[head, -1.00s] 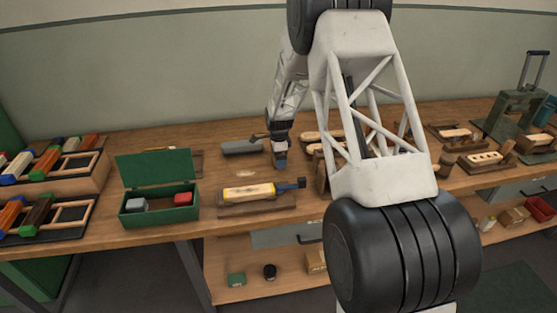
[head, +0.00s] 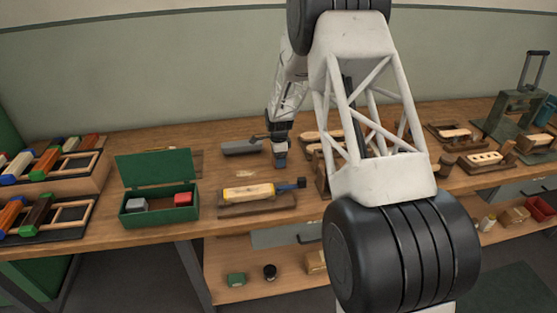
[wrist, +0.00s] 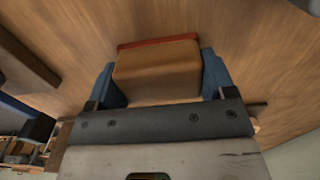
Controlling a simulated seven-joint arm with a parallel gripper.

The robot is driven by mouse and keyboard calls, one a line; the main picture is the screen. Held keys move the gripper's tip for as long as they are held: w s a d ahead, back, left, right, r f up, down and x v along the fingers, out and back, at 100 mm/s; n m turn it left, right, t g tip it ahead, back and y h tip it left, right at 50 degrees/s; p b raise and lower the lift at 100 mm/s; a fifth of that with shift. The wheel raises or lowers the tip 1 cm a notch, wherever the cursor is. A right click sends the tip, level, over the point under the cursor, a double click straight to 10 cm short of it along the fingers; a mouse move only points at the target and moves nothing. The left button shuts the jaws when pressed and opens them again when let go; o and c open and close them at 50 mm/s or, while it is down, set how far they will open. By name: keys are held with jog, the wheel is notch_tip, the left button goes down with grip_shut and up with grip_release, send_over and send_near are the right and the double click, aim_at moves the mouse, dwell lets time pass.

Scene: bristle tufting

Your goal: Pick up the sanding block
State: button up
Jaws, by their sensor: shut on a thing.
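My gripper (wrist: 159,78) has its two blue fingers closed on the sides of a tan block with a red layer along its far edge, which I take to be the sanding block (wrist: 158,70). The block sits squarely between the fingers. In the head view my gripper (head: 280,158) is low over the middle of the workbench, behind the yellow-and-blue tool. The block cannot be made out there. I cannot tell whether it touches the bench.
An open green box (head: 133,219) with a grey and a red block stands to the left. A grey block-like piece (head: 242,147) lies just left of my gripper. A yellow-bodied tool (head: 248,192) rests on a wooden stand in front. Wooden brush parts (head: 487,158) lie to the right.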

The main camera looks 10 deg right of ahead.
jog(key=shift+r, duration=0.1)
jog(key=shift+r, duration=4.95)
jog(key=o, duration=0.5)
jog(key=c, duration=0.3)
jog(key=s+a+r, duration=0.1)
jog(key=s+a, duration=0.2)
jog(key=s, duration=0.3)
jog(key=s+a+r, duration=0.1)
jog(key=s+a, duration=0.2)
jog(key=s, duration=0.3)
jog(key=s+a, duration=0.4)
jog(key=s, duration=0.2)
jog(key=shift+s+a+r, duration=0.1)
jog(key=shift+s+r, duration=0.15)
jog(key=shift+r, duration=0.15)
